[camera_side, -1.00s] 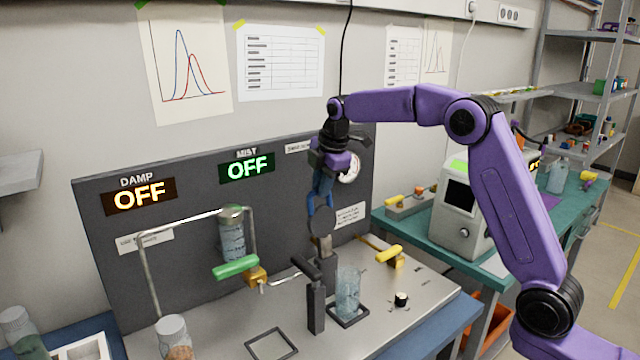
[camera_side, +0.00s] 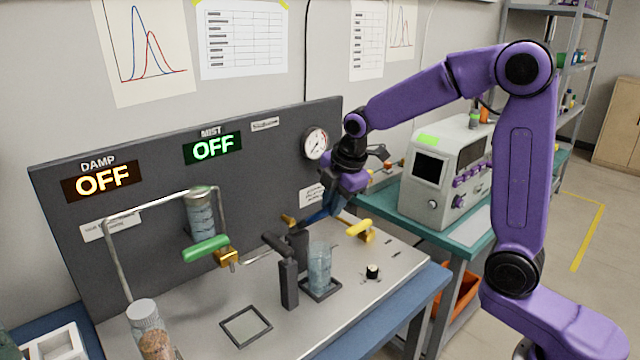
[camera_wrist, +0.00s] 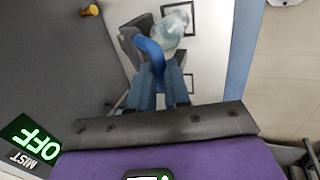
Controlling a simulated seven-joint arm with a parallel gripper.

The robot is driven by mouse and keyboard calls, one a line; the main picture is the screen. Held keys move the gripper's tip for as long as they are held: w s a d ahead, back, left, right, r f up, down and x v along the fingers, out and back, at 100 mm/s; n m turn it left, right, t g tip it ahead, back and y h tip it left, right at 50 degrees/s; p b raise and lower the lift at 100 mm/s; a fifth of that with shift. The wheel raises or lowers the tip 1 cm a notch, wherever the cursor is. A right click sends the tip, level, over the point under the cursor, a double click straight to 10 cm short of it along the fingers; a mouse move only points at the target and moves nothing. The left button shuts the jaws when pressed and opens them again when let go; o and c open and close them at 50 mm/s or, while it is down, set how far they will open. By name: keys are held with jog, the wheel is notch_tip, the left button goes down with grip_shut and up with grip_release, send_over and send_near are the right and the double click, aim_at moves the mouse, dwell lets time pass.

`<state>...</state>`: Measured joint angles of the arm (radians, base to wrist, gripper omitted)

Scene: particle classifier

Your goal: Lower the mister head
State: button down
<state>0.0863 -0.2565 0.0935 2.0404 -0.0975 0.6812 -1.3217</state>
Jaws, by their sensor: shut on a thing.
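My gripper (camera_side: 320,214) reaches down at a tilt beside the dark post at the back of the steel bench. In the wrist view its two blue fingers (camera_wrist: 160,84) are shut on a curved blue loop handle (camera_wrist: 151,50), which I take to be the mister head's. In the side view the loop and the round dark head are largely hidden or cannot be told apart from my fingers. A clear glass (camera_side: 319,266) stands in a dark square frame in front of the posts; it shows beyond the loop in the wrist view (camera_wrist: 171,30).
A green-handled valve (camera_side: 206,248) and a yellow-handled valve (camera_side: 359,228) flank the posts. A dark panel (camera_side: 255,165) with DAMP and MIST signs, both OFF, and a gauge (camera_side: 315,143) stands behind. A black knob (camera_side: 372,271) is at right. An empty square frame (camera_side: 246,326) lies in front.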

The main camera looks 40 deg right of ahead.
jog(key=c, duration=1.9)
grip_release()
jog(key=s+f, duration=0.1)
jog(key=f, duration=0.1)
jog(key=s+f, duration=0.4)
jog(key=f, duration=0.1)
jog(key=o, duration=0.8)
jog(key=shift+w, duration=0.15)
jog(key=shift+r, duration=0.2)
jog(key=v, duration=1.7)
